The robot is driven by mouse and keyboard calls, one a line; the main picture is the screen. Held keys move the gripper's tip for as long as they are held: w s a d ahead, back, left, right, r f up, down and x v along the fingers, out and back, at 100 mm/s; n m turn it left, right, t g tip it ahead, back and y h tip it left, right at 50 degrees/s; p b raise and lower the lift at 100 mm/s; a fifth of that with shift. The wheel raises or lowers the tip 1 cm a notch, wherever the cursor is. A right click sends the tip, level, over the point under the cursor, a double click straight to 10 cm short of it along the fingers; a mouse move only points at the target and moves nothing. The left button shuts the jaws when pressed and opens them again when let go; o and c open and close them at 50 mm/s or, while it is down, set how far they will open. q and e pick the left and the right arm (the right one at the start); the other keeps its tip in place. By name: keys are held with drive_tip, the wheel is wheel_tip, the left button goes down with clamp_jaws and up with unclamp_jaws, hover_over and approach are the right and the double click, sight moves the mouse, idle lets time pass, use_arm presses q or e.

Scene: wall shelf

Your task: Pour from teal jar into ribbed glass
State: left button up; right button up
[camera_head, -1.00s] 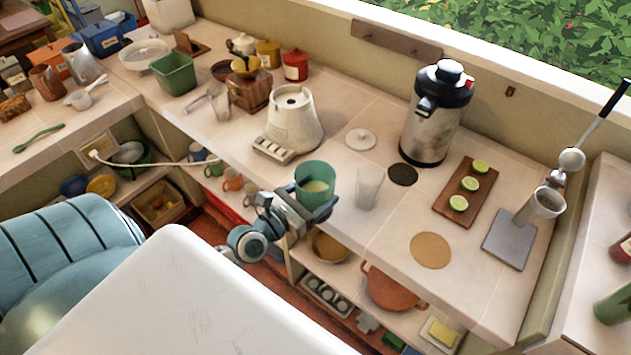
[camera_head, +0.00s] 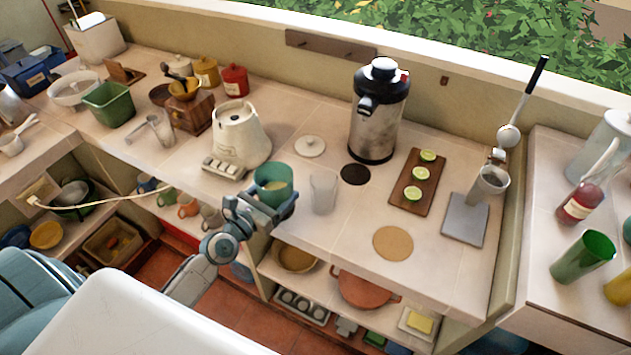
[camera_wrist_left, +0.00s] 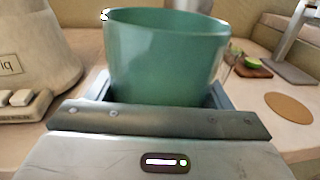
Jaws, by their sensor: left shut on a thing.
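The teal jar (camera_head: 272,180) is held by my left gripper (camera_head: 268,208), whose fingers are shut around it. The jar is close to upright at the front edge of the counter. In the left wrist view the jar (camera_wrist_left: 165,55) fills the space between the fingers. A clear glass (camera_head: 323,192), likely the ribbed glass, stands upright on the counter just right of the jar, apart from it; its ribs are too faint to make out. My right gripper is in neither view.
A cream blender base (camera_head: 240,136) with buttons stands behind and left of the jar. A steel dispenser (camera_head: 378,115) stands behind the glass. A board with lime halves (camera_head: 420,183), a round cork mat (camera_head: 393,243) and a lever press (camera_head: 488,190) are to the right.

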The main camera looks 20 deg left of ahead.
use_arm(q)
drive_tip(key=w+a, duration=0.1)
drive_tip(key=w, duration=0.2)
drive_tip(key=w+a, duration=0.1)
drive_tip(key=w, duration=0.2)
drive_tip(key=w+a+b, duration=0.1)
drive_tip(key=w, duration=0.2)
drive_tip(key=shift+w+a+f, duration=0.25)
drive_tip(key=shift+w+f, duration=0.15)
drive_tip(key=shift+d+r, duration=0.1)
drive_tip(key=d+r+m, duration=0.1)
drive_tip(key=m, duration=0.1)
drive_tip(key=d+r+m+p, duration=0.1)
drive_tip(key=m, duration=0.2)
drive_tip(key=s+d+r+m+p, duration=0.1)
drive_tip(key=r+m, duration=0.1)
drive_tip(key=shift+d+m, duration=0.35)
drive_tip(key=shift+m, duration=0.05)
drive_tip(key=shift+d+r+m, duration=0.1)
drive_tip(key=shift+r+m, duration=0.45)
drive_tip(key=shift+m, duration=0.15)
drive_tip(key=shift+r+m, duration=0.8)
drive_tip(key=shift+m, duration=0.5)
idle(0.6)
drive_tip(key=shift+d+r+m+b, duration=0.15)
drive_tip(key=shift+r+m+b, duration=0.4)
drive_tip(key=shift+m+b, duration=0.3)
idle(0.5)
